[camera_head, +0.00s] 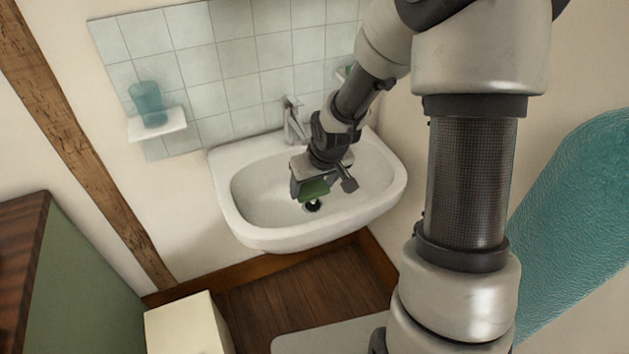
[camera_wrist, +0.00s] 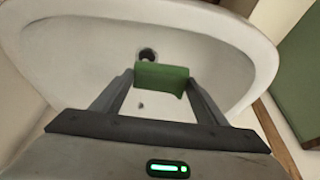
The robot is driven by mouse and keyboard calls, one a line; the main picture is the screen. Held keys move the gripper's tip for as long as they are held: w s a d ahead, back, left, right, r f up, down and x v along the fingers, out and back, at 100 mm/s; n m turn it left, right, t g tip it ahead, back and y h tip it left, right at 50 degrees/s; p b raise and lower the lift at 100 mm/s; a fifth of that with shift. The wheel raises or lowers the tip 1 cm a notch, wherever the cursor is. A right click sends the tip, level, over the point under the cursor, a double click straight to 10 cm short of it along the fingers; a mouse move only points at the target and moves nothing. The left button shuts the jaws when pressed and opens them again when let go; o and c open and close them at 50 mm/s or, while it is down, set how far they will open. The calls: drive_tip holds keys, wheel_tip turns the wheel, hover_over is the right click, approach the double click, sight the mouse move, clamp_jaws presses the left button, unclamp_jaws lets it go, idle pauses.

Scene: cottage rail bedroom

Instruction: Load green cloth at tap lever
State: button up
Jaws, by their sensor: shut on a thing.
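The green cloth (camera_head: 314,190) is held between the fingers of my gripper (camera_head: 322,187), over the bowl of the white sink. In the wrist view the cloth (camera_wrist: 162,78) spans the gap between both fingertips of my gripper (camera_wrist: 161,80), with the drain just beyond it. The tap (camera_head: 293,120) stands at the back of the sink, behind and left of my gripper. Its lever (camera_head: 291,101) is on top. The tap does not show in the wrist view.
The sink (camera_head: 240,222) is fixed to the tiled wall. A small shelf (camera_head: 157,129) with a teal cup (camera_head: 147,103) is at its upper left. A teal towel-like surface (camera_head: 580,210) is at the right. A cream box (camera_head: 185,328) stands at lower left.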

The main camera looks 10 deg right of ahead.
drive_tip(key=w+d+f+b, duration=0.1)
drive_tip(key=w+f, duration=0.1)
drive_tip(key=w, duration=1.1)
drive_tip(key=shift+f, duration=0.3)
drive_tip(key=shift+w, duration=0.1)
idle(0.4)
drive_tip(key=s+b, duration=0.1)
drive_tip(key=s, duration=0.7)
drive_tip(key=shift+a, duration=0.25)
idle(1.3)
drive_tip(key=shift+s+a+r+p, duration=0.1)
drive_tip(key=shift+s+r+p, duration=0.65)
drive_tip(key=shift+s+r, duration=0.4)
drive_tip(key=shift+s+a+r+p, duration=0.1)
drive_tip(key=shift+s+r+p, duration=0.35)
drive_tip(key=shift+s, duration=0.25)
drive_tip(key=shift+s+r+p, duration=0.3)
drive_tip(key=shift+s+r, duration=0.1)
drive_tip(key=shift+s, duration=0.25)
